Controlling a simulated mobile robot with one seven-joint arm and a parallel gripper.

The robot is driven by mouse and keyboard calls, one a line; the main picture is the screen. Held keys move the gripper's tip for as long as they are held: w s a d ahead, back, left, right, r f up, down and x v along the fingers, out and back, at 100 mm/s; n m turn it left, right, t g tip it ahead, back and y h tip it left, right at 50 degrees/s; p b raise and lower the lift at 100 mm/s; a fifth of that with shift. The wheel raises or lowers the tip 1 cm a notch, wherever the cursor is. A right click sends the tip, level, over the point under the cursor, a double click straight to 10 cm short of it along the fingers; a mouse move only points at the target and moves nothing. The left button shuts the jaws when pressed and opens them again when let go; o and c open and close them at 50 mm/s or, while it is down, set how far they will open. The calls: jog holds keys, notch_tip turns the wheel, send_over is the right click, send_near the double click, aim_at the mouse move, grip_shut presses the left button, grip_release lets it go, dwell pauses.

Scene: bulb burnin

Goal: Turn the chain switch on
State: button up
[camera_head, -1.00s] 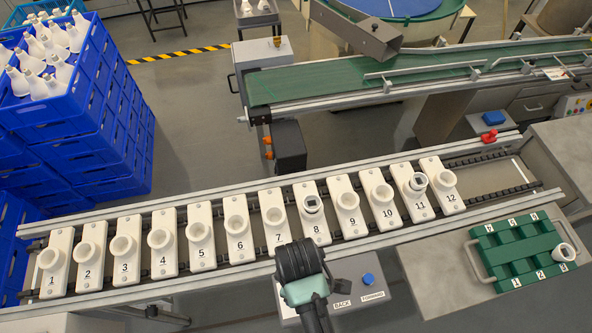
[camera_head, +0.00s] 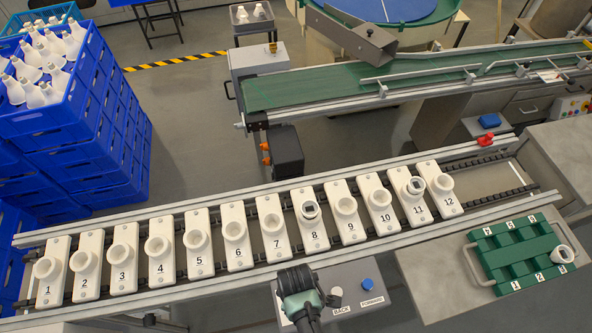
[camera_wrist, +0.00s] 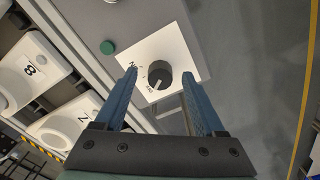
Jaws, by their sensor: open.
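The chain switch is a dark round knob (camera_wrist: 160,75) on a white square plate (camera_wrist: 180,52), seen in the wrist view. The plate carries lettering that looks like ON and OFF. A pale mark on the knob appears to point toward the OFF lettering. My gripper (camera_wrist: 159,74) is open, its two blue fingers reaching toward either side of the knob. I cannot tell whether they touch it. In the head view my arm's end hides the knob, at the left of the grey control box (camera_head: 362,276).
A green button (camera_wrist: 108,47) sits beside the plate. A blue button (camera_head: 367,284) and labels BACK and FORWARD are on the box. The chain conveyor's rail (camera_head: 180,284) with numbered white sockets (camera_head: 236,232) runs close behind. A green tray (camera_head: 518,262) lies at the right.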

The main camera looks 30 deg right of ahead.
grip_shut()
dwell(0.4)
jog(key=m+p, duration=0.1)
jog(key=m, duration=0.1)
jog(key=shift+r+m, duration=0.1)
jog(key=shift+m, duration=0.3)
jog(key=m+p, duration=0.1)
jog(key=m, duration=0.3)
jog(key=shift+m, duration=0.3)
jog(key=m+p, duration=0.1)
jog(key=m, duration=0.5)
jog(key=shift+m+p, duration=0.3)
jog(key=shift+m, duration=0.1)
